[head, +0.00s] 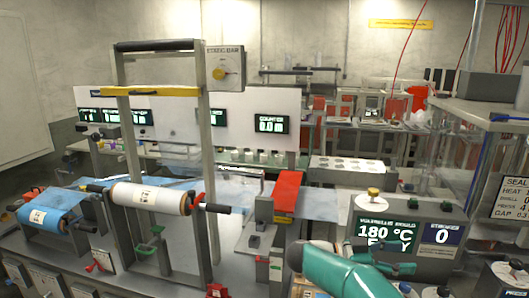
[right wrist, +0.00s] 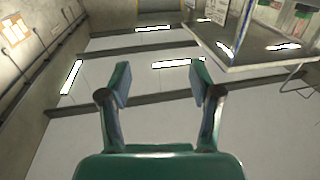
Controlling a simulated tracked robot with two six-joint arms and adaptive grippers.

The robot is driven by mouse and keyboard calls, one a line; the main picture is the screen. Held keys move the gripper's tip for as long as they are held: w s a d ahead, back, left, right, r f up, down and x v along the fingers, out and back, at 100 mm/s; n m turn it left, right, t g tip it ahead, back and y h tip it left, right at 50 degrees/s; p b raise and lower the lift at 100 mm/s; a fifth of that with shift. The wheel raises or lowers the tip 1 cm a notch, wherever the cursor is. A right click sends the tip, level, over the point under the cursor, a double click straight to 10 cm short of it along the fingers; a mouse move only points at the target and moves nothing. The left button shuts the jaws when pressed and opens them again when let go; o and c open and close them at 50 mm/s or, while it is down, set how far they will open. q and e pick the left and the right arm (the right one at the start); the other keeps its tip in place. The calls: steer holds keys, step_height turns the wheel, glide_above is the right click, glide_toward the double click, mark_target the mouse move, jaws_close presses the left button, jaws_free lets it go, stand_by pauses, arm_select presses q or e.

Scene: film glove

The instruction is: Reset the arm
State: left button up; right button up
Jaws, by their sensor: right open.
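My right arm, teal, enters the head view at the bottom, right of centre, in front of the machine. In the right wrist view my right gripper (right wrist: 160,72) shows two green fingers on dark links, spread wide apart with nothing between them. That view looks past the fingers to a pale ceiling with bright light strips, so the gripper seems to point upward. No object touches the fingers there. My left arm and left gripper are not in view.
A film machine holds a white roll (head: 150,198) and a blue film roll (head: 52,210). A red-topped block (head: 287,190) stands beside my right arm. A display box (head: 408,235) reading 180 °C is close on its right. A clear-walled bench (head: 455,150) stands farther right.

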steer(key=w+d+f+n+t, duration=0.2)
steer(key=d+f+n+t, duration=0.55)
steer(key=f, duration=0.55)
steer(key=s+a+f+n+t+y, duration=0.1)
steer(key=a+f+n+y, duration=0.2)
steer(key=f, duration=0.4)
steer(key=s+a+f+n+t+y+b, duration=0.1)
steer(key=a+f+n+y, duration=0.1)
steer(key=f+y, duration=0.4)
steer(key=s+a+f+n+t+y, duration=0.2)
steer(key=f+n+y, duration=0.1)
steer(key=f, duration=0.5)
steer(key=s+a+f+g+y, duration=0.3)
steer(key=s+a, duration=0.3)
steer(key=s, duration=0.2)
steer(key=s+a+f+n+g+y, duration=0.1)
steer(key=s+a+f+g+y, duration=0.2)
steer(key=s+a, duration=0.3)
steer(key=s+a+f+g+y, duration=0.3)
steer(key=s+a, duration=0.3)
steer(key=s, duration=0.6)
steer(key=shift+a+g+y, duration=0.35)
steer(key=shift+g+y, duration=0.1)
steer(key=shift+y, duration=0.05)
steer(key=shift+s, duration=0.1)
